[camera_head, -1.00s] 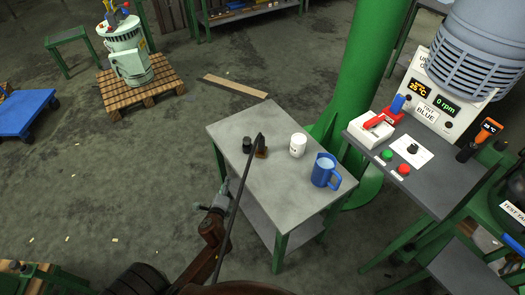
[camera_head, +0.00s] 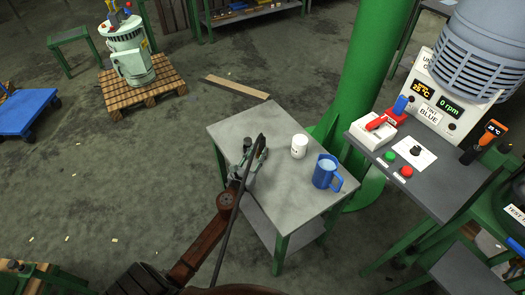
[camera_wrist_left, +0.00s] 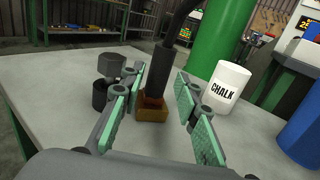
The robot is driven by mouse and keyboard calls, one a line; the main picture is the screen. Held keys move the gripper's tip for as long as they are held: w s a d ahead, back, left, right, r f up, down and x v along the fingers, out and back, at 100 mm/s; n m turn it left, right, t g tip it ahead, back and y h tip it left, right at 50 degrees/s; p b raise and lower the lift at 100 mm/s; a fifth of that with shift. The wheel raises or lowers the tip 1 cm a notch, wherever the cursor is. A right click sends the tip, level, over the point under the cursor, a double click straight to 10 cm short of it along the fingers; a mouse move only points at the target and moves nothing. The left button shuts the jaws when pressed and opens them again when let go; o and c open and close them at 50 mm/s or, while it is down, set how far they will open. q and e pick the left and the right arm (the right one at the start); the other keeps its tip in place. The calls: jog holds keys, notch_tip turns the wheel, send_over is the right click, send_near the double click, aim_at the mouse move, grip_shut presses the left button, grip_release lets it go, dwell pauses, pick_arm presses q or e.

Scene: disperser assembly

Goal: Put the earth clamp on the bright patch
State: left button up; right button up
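The earth clamp (camera_wrist_left: 152,112), a copper-brown block with a black upright handle and a black cable (camera_head: 234,216), stands on the grey table (camera_head: 285,205). In the wrist view my left gripper (camera_wrist_left: 160,92) is open. Its two green-padded fingers stand on either side of the clamp, with a gap visible on the right. In the head view the gripper (camera_head: 254,162) and cable largely cover the clamp. I cannot make out a bright patch in either view. My right gripper is not in view.
A white chalk cup (camera_wrist_left: 229,88) stands right of the fingers, with a blue jug (camera_head: 325,172) farther right. Dark cylindrical pieces (camera_wrist_left: 104,92) stand close left of the gripper. A green column (camera_head: 365,80) rises behind the table. The control bench (camera_head: 440,185) is at right.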

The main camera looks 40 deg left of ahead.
aim_at(261, 147)
pick_arm(q)
jog(key=w, duration=0.3)
jog(key=w+a, duration=0.1)
jog(key=w, duration=0.1)
jog(key=shift+f+b, duration=0.2)
jog(key=shift+b, duration=0.2)
jog(key=shift+s, duration=0.1)
jog(key=shift+c, duration=0.3)
grip_shut()
jog(key=shift+d, duration=0.1)
jog(key=shift+r, duration=0.1)
